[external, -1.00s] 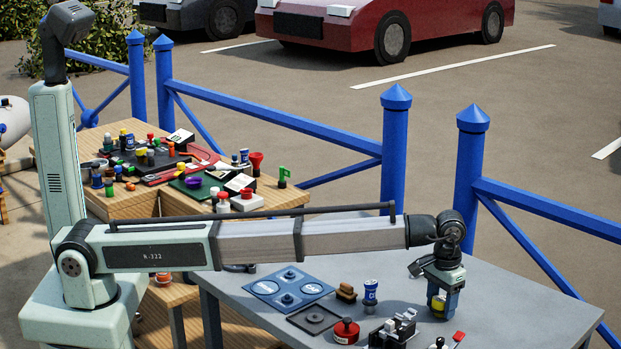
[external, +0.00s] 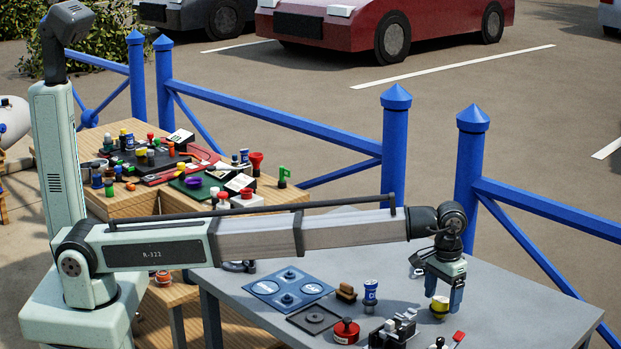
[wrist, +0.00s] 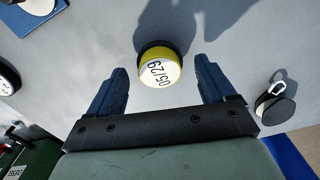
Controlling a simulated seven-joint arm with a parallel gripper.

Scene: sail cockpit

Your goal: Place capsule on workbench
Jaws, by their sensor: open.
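A short round capsule (external: 438,307) with a yellow side stands upright on the grey workbench (external: 530,325). Its pale top, marked 05/29, faces the wrist camera (wrist: 160,70). My gripper (external: 444,304) is open, with its blue fingers pointing down close to the capsule. In the wrist view the fingers (wrist: 162,74) are spread on either side of the capsule, with clear gaps and no contact seen. In the external view one finger stands just beside the capsule and partly overlaps it.
On the grey bench to the left are a blue panel (external: 288,288), a dark square tray (external: 313,319), a blue-and-white cylinder (external: 370,291), a red round item (external: 346,331) and a black device (external: 392,331). A blue fence (external: 560,214) runs behind. The bench's right part is clear.

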